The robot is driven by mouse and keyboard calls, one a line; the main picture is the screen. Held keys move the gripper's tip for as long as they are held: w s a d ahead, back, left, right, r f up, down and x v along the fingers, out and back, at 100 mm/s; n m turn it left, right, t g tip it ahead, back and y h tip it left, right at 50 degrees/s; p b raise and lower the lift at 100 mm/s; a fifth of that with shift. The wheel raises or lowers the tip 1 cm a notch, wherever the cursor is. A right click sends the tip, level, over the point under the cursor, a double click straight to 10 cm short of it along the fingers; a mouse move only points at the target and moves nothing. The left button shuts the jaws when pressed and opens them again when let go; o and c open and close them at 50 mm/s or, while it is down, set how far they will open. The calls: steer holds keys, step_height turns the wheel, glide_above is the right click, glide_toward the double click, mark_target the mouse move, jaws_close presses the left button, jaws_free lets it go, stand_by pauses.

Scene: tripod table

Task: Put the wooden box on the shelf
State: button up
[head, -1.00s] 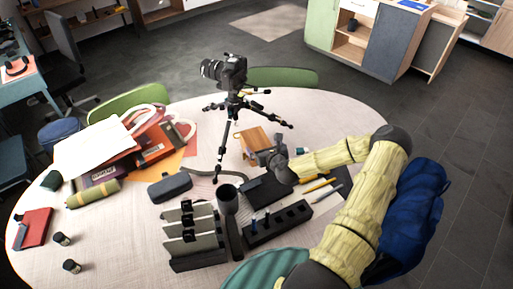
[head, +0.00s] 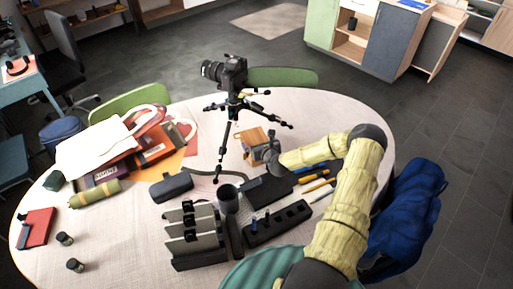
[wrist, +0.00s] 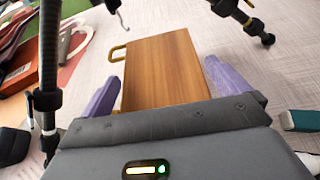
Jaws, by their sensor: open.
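An open wooden shelf (head: 350,46) is in the cabinet at the back right.
A black tripod with camera (head: 228,74) stands close beside the box, and its leg (wrist: 48,70) is left of my gripper. Pens, a dark organiser (head: 277,222) and a grey cup (head: 228,199) are nearer.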

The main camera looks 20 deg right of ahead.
stand_by(0.5)
steer(key=shift+w, duration=0.1)
steer(key=c, duration=1.6)
steer(key=shift+c, duration=0.8)
steer(key=shift+r, duration=0.1)
steer(key=shift+d+r+b, duration=0.2)
steer(key=shift+r+b, duration=0.05)
steer(key=shift+b, duration=0.2)
step_height(320, 180, up, 6)
steer(key=shift+r+b, duration=0.2)
steer(key=shift+b, duration=0.25)
steer(key=s+d+b, duration=0.3)
steer(key=s+d, duration=1)
steer(key=s, duration=0.1)
steer(key=shift+d+b, duration=0.3)
steer(key=shift+d, duration=0.1)
steer(key=shift+f, duration=0.1)
